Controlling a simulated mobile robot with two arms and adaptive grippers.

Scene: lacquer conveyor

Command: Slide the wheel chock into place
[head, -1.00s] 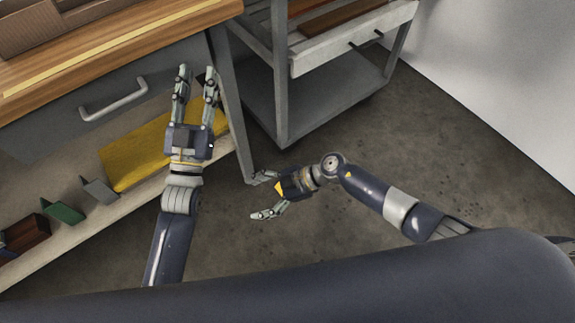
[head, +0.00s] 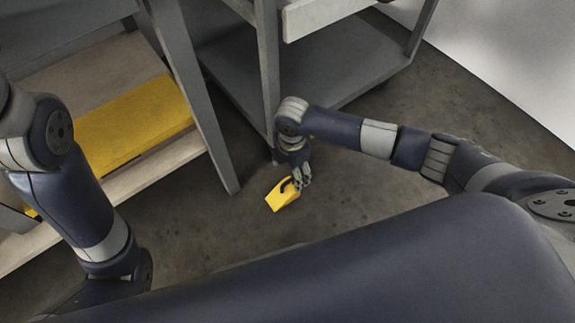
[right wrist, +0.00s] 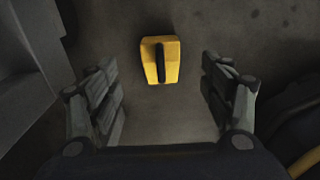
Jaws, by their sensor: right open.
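The wheel chock (head: 280,198) is a yellow wedge with a black handle. It sits on the floor near the front leg of the grey cart (head: 268,75). My right gripper (head: 300,180) reaches down beside the chock in the head view and partly overlaps it. In the right wrist view the chock (right wrist: 172,57) lies ahead, roughly centred between the spread fingers, with clear gaps on both sides. The right gripper is open and empty. The cart wheel by that leg is mostly hidden behind my right wrist. My left arm shows at the left edge, but its gripper is out of view.
A grey workbench leg (head: 190,95) stands left of the cart. A yellow item (head: 135,120) lies on the bench's lower shelf (head: 165,155). A white wall (head: 500,70) is at the right. The concrete floor (head: 390,190) is open around the chock.

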